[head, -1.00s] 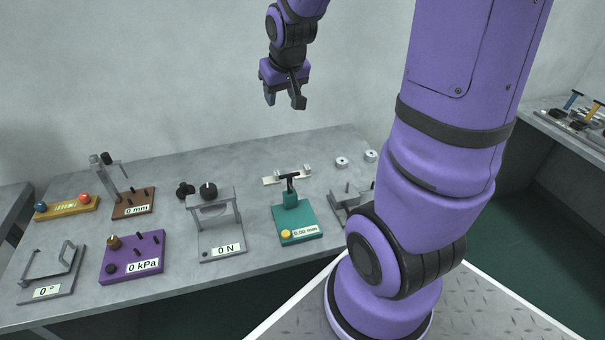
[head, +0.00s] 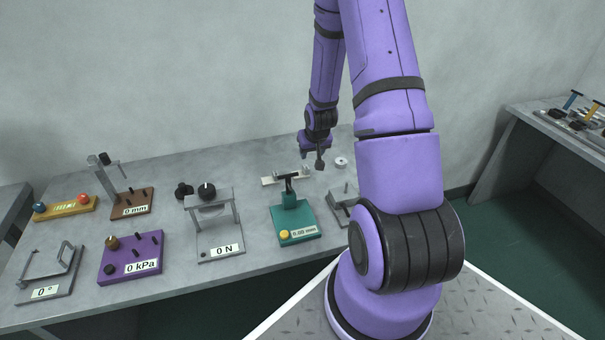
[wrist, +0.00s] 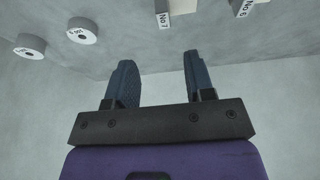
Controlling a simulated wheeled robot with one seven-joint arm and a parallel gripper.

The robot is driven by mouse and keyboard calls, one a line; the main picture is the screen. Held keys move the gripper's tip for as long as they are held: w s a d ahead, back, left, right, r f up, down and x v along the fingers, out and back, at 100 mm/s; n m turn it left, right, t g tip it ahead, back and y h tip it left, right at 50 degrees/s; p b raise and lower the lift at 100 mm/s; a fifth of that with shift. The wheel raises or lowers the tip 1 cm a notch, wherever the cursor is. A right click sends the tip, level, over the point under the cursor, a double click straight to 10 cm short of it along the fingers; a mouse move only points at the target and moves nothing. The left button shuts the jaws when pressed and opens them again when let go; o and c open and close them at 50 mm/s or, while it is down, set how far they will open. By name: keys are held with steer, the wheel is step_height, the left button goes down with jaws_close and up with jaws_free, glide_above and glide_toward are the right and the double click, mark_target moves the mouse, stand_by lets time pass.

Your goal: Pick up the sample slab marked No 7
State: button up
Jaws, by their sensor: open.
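The sample slab marked No 7 (wrist: 163,17) shows at the top of the wrist view, with its white label facing the camera and its upper part cut off by the frame edge. A second labelled slab (wrist: 242,8), apparently No 6, is to its right. My gripper (wrist: 158,62) is open, with nothing between its two dark fingers, and is apart from both slabs. In the head view my gripper (head: 311,159) hangs over the back of the bench, near a pale strip (head: 271,181) with small grey blocks. The labels there are too small to read.
Two round weights (wrist: 82,31) (wrist: 30,46) lie left of the slabs in the wrist view. On the grey bench (head: 250,268), a teal press (head: 296,222), a grey force stand (head: 217,243) and a purple gauge block (head: 131,259) stand nearby. The wall is behind.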

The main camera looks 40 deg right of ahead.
glide_above(306, 167)
steer(key=s, duration=0.2)
steer(key=f, duration=0.4)
steer(key=shift+s+a+f, duration=0.1)
steer(key=shift+a, duration=0.2)
steer(key=shift+a+x, duration=0.15)
steer(key=shift+x, duration=1.2)
steer(key=shift+a+x, duration=0.1)
steer(key=shift+x, duration=1.2)
steer(key=shift+c, duration=0.2)
jaws_close()
